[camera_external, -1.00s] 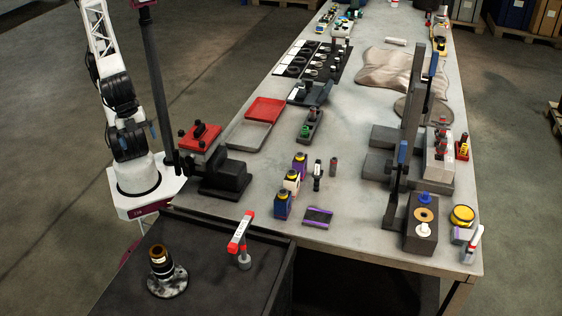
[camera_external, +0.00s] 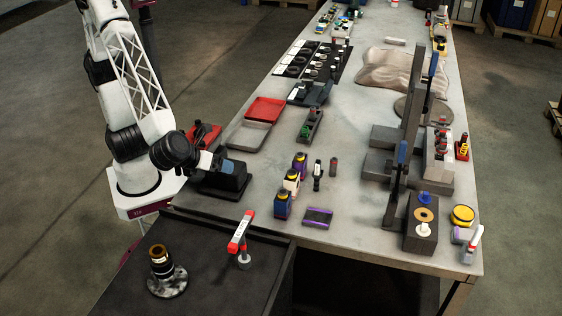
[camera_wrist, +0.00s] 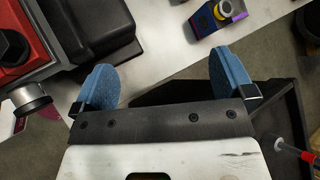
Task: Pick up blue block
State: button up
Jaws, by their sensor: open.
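A small dark blue block (camera_external: 282,206) with a yellow and black top stands near the front edge of the workbench in the outside view. In the wrist view a blue block (camera_wrist: 204,22), which looks like the same one, shows at the top edge, partly cut off, beyond my right fingertip. My gripper (camera_external: 222,164) is left of the block and above it, over the dark vise-like tool. In the wrist view my gripper (camera_wrist: 166,78) has its two blue fingers wide apart with nothing between them.
A white block (camera_external: 291,181) and a purple block (camera_external: 300,163) stand in line behind the blue one. A dark cart (camera_external: 205,280) with a red-headed tool (camera_external: 241,231) stands in front.

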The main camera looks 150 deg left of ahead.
aim_at(280, 192)
jog(key=w+a+f+m+t+y, duration=0.1)
jog(key=w+a+f+m+y, duration=0.3)
jog(key=w+a, duration=0.6)
notch_tip(280, 192, down, 3)
jog(key=w+m, duration=0.1)
jog(key=m, duration=0.1)
jog(key=shift+a+f+m, duration=0.15)
jog(key=shift+a+m, duration=0.15)
jog(key=shift+m, duration=0.1)
jog(key=shift+a, duration=0.15)
jog(key=shift+x, duration=1.15)
jog(key=shift+s+f, duration=0.1)
jog(key=shift+x, duration=2.55)
jog(key=shift+s+f, duration=0.1)
jog(key=shift+s, duration=0.05)
